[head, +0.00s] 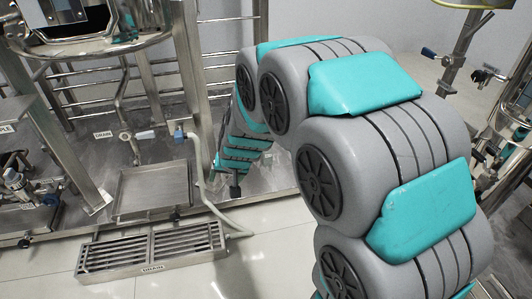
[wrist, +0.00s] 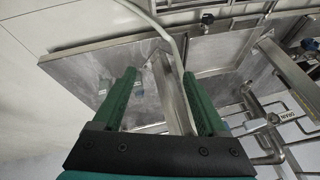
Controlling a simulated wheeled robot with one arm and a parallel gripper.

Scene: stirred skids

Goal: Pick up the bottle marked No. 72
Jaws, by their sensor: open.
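I cannot make out a bottle marked No. 72 in either view. My gripper (wrist: 160,74) shows in the wrist view with its two green fingers apart and nothing clearly held between them. Beyond the fingers are a metal pan or plate and a pale hose. In the head view my arm fills the middle and right and reaches down to the skid's front edge, hiding much of what lies behind it.
A square drip tray (head: 152,190) sits on the skid deck, left of my arm's end. A floor drain grate (head: 152,250) lies in front of it. A pale hose (head: 212,207) runs to the floor. Steel posts and pipes stand around. The tiled floor at front is clear.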

